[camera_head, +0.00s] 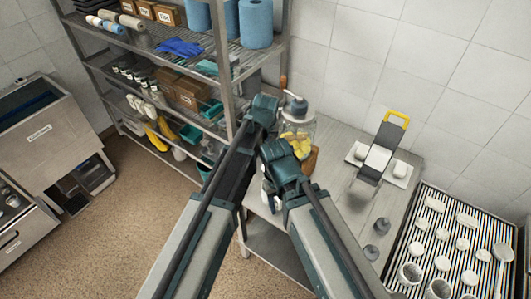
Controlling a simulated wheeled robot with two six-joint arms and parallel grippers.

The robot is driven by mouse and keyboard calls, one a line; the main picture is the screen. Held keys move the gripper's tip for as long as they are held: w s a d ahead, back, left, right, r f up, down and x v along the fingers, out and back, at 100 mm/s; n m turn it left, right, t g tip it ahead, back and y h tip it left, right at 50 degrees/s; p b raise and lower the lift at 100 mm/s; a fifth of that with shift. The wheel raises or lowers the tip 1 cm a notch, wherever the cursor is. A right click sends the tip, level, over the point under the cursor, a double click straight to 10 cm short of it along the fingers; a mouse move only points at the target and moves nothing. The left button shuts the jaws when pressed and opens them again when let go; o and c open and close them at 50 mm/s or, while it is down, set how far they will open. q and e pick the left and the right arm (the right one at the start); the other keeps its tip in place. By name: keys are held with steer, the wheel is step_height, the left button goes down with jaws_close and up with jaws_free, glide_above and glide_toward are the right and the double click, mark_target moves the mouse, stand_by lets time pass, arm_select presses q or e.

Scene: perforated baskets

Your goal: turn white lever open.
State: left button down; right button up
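No white lever can be made out clearly. A glass jar (300,124) with yellow fruit stands on the metal table at the back left, partly covered by my arms. Its lower front is hidden behind my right gripper. My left gripper (262,108) is just left of the jar, and my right gripper (278,152) is in front of it. Whether either touches the jar cannot be told. The fingers of both are too small and overlapped to show if they are open or shut.
A slicer-like device with a yellow handle (397,119) stands on the metal table (340,200). A ribbed rack (398,262) with several white dishes is at the right. Wire shelves (222,60) with goods stand at the left. The brown floor (130,230) is clear.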

arm_select(q)
steer(key=shift+f, duration=0.1)
step_height(320, 180, down, 10)
steer(key=b, duration=1)
steer(key=shift+s, duration=0.25)
